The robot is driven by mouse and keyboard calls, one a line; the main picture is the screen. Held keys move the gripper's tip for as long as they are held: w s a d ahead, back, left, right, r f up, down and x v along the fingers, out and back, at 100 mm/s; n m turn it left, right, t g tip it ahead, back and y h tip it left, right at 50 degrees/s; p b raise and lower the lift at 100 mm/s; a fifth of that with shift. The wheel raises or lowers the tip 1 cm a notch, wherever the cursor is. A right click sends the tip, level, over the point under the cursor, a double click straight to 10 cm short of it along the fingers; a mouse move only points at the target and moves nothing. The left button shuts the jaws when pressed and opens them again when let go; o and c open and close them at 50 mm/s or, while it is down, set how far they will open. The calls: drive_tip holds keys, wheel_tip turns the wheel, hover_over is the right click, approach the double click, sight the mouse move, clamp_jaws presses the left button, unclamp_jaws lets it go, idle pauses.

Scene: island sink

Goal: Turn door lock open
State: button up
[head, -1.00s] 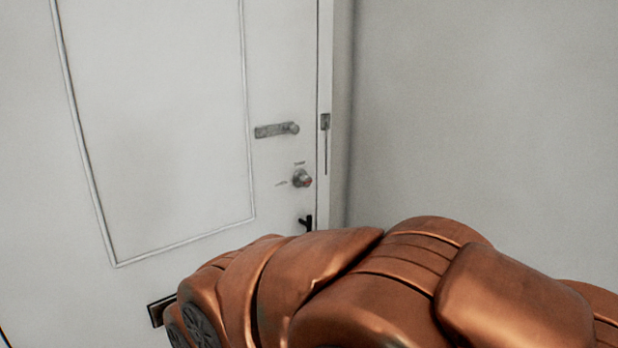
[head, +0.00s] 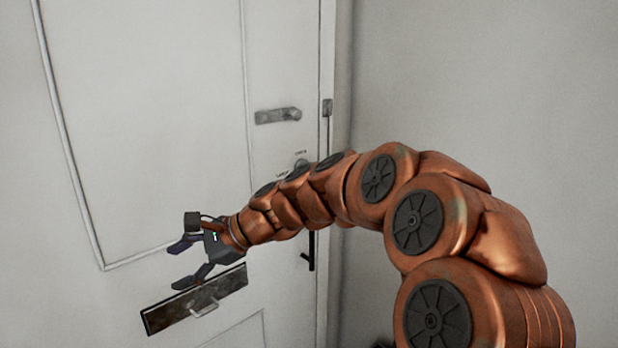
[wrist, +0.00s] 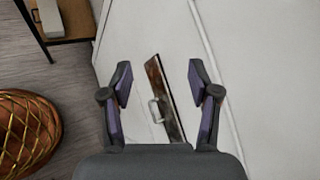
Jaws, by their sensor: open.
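The white door (head: 150,130) fills the left of the head view. Its lock knob (head: 301,163) sits near the right edge, below a metal lever handle plate (head: 278,115); my arm covers its lower part. Small marks, too small to read, show by the knob. My gripper (head: 178,264) is open and empty, left of and below the knob, in front of the door near the mail slot. In the wrist view my gripper (wrist: 160,105) shows its two fingers apart, with the mail slot between them and no lock knob in view.
A dark mail slot plate (head: 225,292) with a small handle is on the lower door. A black handle (head: 310,252) is near the door edge. A wall stands at the right. The wrist view shows a woven round object (wrist: 25,130) and a small table (wrist: 68,22).

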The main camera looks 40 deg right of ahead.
drive_tip(key=w+d+r+m+t+h, duration=0.1)
drive_tip(key=w+d+m+t, duration=0.15)
drive_tip(key=d, duration=0.25)
drive_tip(key=w+d+r+m+t+b, duration=0.1)
drive_tip(key=d+m, duration=0.2)
drive_tip(key=d, duration=0.3)
drive_tip(key=w+d+r+m+t+h, duration=0.1)
drive_tip(key=w+d+m+t, duration=0.15)
drive_tip(key=d, duration=0.25)
drive_tip(key=s+d+r+m+t+h, duration=0.15)
drive_tip(key=d+m, duration=0.25)
drive_tip(key=d, duration=0.4)
drive_tip(key=s+d+m+t+h+b, duration=0.1)
drive_tip(key=s+d+m+h, duration=0.2)
drive_tip(key=d, duration=0.6)
drive_tip(key=s+d+r+m+t+h, duration=0.1)
drive_tip(key=d+m+t+h, duration=0.15)
drive_tip(key=d+m, duration=0.4)
drive_tip(key=shift+n+g, duration=0.5)
drive_tip(key=shift+n, duration=0.15)
drive_tip(key=shift+w+d+p, duration=0.15)
drive_tip(key=shift+w+d, duration=0.1)
drive_tip(key=shift+w, duration=1.1)
drive_tip(key=shift+w+d+p, duration=0.1)
drive_tip(key=shift+w+d, duration=0.1)
drive_tip(key=shift+w, duration=1.1)
drive_tip(key=shift+w+d+p, duration=0.15)
drive_tip(key=shift+w+d, duration=0.1)
drive_tip(key=shift+w, duration=1.1)
drive_tip(key=shift+c, duration=0.3)
